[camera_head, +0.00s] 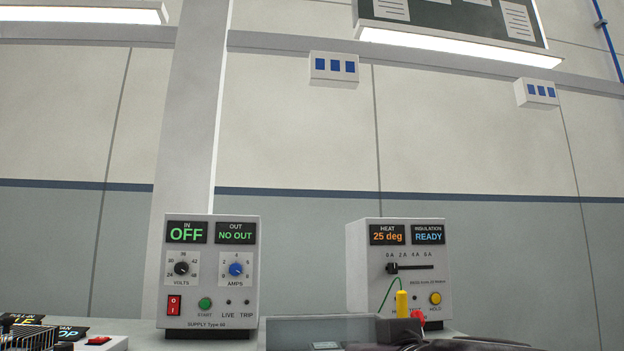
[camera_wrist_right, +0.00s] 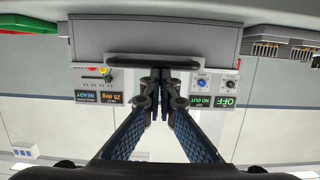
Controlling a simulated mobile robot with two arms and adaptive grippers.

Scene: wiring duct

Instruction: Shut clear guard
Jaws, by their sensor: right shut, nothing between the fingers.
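A grey see-through panel (camera_head: 318,330), which looks like the clear guard, stands at the bottom middle of the head view. In the wrist view, which is upside down, a broad grey panel (camera_wrist_right: 155,38) with a dark bar (camera_wrist_right: 150,61) along its edge lies in front of my right gripper (camera_wrist_right: 163,78). Its fingers are shut and empty, with the tips close to the bar; I cannot tell whether they touch. I cannot tell how far the guard is open, as its lower part is cut off in the head view. My left gripper is not in view.
A supply unit (camera_head: 211,274) reads OFF and NO OUT. A heat and insulation unit (camera_head: 405,268) reads 25 deg and READY, with yellow (camera_head: 402,304) and red plugs before it. A switch box (camera_head: 98,341) stands at the lower left.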

